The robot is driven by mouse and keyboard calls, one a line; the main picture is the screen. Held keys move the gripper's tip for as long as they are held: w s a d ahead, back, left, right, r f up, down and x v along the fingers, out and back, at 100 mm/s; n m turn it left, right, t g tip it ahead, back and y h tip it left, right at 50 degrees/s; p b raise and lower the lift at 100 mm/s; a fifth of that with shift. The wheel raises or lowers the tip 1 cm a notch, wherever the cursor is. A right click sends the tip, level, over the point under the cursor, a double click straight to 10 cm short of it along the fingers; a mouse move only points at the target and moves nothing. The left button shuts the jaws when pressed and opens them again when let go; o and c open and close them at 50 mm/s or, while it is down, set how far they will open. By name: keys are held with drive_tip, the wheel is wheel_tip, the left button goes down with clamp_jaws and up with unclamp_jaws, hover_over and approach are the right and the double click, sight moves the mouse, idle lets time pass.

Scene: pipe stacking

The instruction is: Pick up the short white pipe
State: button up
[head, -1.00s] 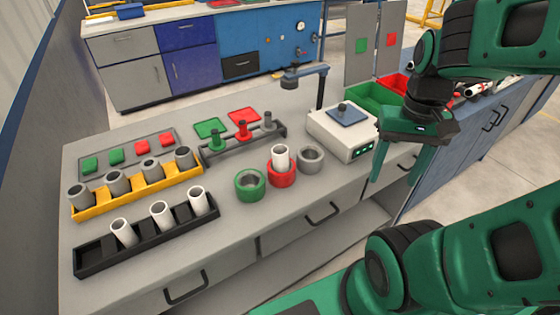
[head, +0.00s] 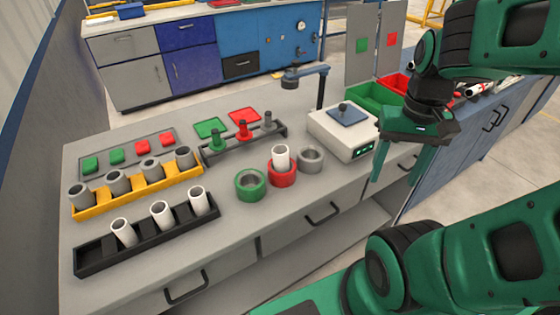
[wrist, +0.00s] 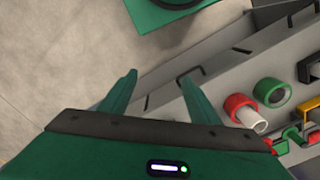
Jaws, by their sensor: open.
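Several white pipes show. Three stand in the black rack at the front left of the bench: a left one (head: 123,232), a middle one (head: 161,214) and a right one (head: 199,201). Another white pipe (head: 281,157) stands in the red ring (head: 283,176); it also shows in the wrist view (wrist: 252,119). I cannot tell for sure which is the short one. My gripper (head: 391,180) is open and empty, to the right of the rings and in front of the bench edge. In the wrist view its fingers (wrist: 155,92) are apart with nothing between them.
A green ring (head: 250,186) and a grey ring (head: 310,159) flank the red ring. The yellow rack (head: 137,190) holds several grey pipes. A scale-like box (head: 343,133) and a lamp-like post (head: 320,90) stand behind. The bench front right of the black rack is clear.

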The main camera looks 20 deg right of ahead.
idle(0.4)
drive_tip(key=n, duration=1.9)
approach(281, 149)
drive_tip(key=shift+d+f, duration=0.1)
drive_tip(key=shift+d, duration=0.15)
drive_tip(key=shift+w+a+f+n, duration=0.15)
drive_tip(key=shift+a+n, duration=0.15)
drive_tip(key=shift+n, duration=0.1)
drive_tip(key=f, duration=1)
drive_tip(key=shift+s+f, duration=0.25)
drive_tip(key=shift+f, duration=0.05)
drive_tip(key=shift+a, duration=0.1)
drive_tip(key=c, duration=1.2)
drive_tip(key=shift+r, duration=0.1)
